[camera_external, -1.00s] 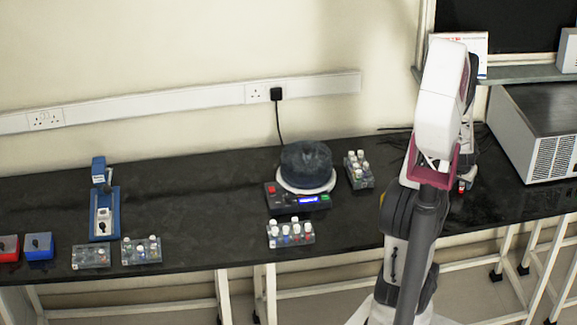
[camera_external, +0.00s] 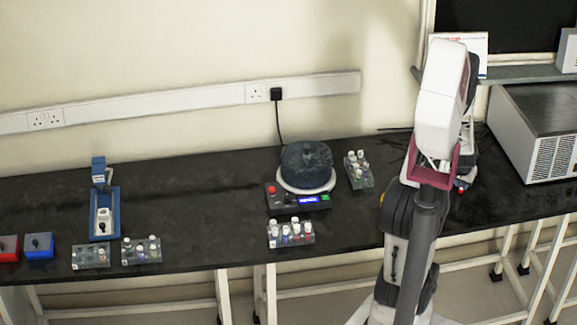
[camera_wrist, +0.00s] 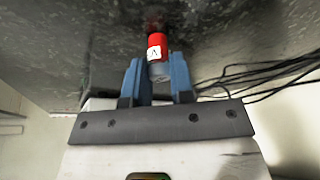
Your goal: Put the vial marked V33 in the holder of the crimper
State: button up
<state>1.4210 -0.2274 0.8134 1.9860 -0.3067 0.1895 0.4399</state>
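In the wrist view, a vial (camera_wrist: 155,47) with a red body, a grey end and a white label sits between the blue fingers of my gripper (camera_wrist: 157,65). The fingers close against its grey end. The label shows one mark like an upside-down V; the rest is turned away, so I cannot read its number. The red end points toward the dark bench, with a reddish reflection beyond it. In the external view, my arm mostly hides the gripper.
Vial racks stand at the left (camera_external: 91,257), beside it (camera_external: 141,252), at front centre (camera_external: 290,236) and behind it (camera_external: 358,172). A device with a dark round top (camera_external: 306,165) stands mid-bench. Red and blue boxes lie far left. Cables (camera_wrist: 255,80) lie near my gripper.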

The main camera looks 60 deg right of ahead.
grip_shut()
jog(key=shift+r, duration=0.1)
notch_tip(320, 180, up, 10)
dwell(0.6)
jog(key=shift+w, duration=0.1)
dwell(0.9)
